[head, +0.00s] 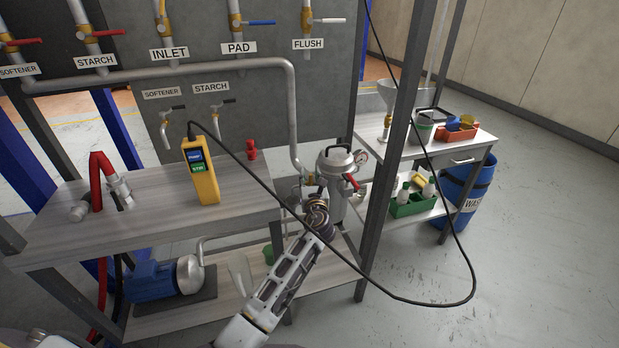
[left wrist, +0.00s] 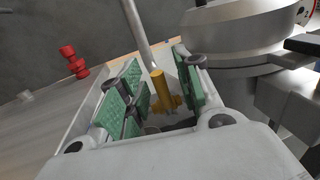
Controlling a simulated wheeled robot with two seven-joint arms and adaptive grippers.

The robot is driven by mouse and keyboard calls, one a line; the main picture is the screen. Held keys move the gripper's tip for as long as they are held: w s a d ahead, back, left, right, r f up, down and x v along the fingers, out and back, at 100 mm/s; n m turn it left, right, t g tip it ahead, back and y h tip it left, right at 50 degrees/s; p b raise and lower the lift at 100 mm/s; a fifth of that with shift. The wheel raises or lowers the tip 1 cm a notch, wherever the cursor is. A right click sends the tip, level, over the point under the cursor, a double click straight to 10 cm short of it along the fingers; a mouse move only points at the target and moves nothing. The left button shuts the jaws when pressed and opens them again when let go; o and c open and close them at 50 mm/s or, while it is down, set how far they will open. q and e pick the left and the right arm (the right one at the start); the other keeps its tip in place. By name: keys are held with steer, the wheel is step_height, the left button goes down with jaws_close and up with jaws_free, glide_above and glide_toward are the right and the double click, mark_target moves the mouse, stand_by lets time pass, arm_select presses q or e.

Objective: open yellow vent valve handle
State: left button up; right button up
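In the left wrist view a yellow-brown metal valve part (left wrist: 158,88) stands between the two green-padded fingers of my left gripper (left wrist: 158,95). I take it for the yellow vent valve handle. The fingers are apart, with gaps visible beside the part. The silver filter vessel (left wrist: 237,45) is close on the right. In the head view my left gripper (head: 316,200) is at the left side of the silver vessel (head: 337,172), and the yellow part is not clearly visible there. The vessel has a gauge (head: 361,158) and a red handle (head: 352,182). My right gripper is in neither view.
A steel post (head: 395,135) stands right of the vessel. A black cable (head: 335,263) hangs across my left arm from a yellow pendant (head: 201,170). The bench (head: 150,222) is left, with a red fitting (head: 251,150) near its back edge. A grey pipe (head: 292,115) descends behind the gripper.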

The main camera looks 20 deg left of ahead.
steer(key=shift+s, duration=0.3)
arm_select(q)
steer(key=shift+c, duration=0.6)
jaws_close()
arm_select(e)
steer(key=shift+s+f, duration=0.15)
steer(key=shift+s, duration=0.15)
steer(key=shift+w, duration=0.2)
